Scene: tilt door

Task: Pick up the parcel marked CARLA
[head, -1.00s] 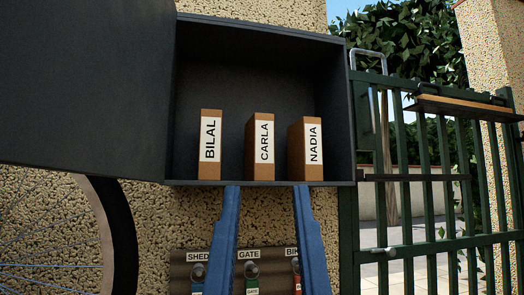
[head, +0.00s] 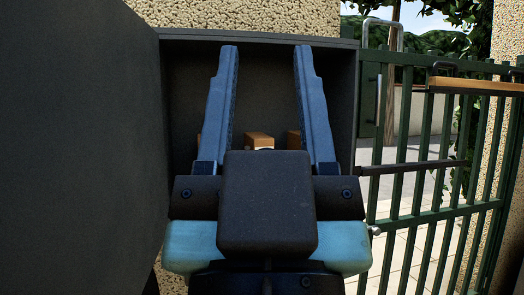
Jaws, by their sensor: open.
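The CARLA parcel (head: 259,138) is the middle of three brown upright parcels in the open dark box (head: 345,95). Only its top and a sliver of its white label show; my gripper hides the rest, and the name cannot be read now. My gripper (head: 266,52) is open and empty, its two blue fingers in front of the box, one to each side of the CARLA parcel in the picture. How far the fingers reach into the box is hard to tell.
Slivers of the left parcel (head: 199,141) and right parcel (head: 293,140) show beside my fingers. The box's dark door (head: 75,150) stands open on the left. A green barred gate (head: 428,160) is on the right.

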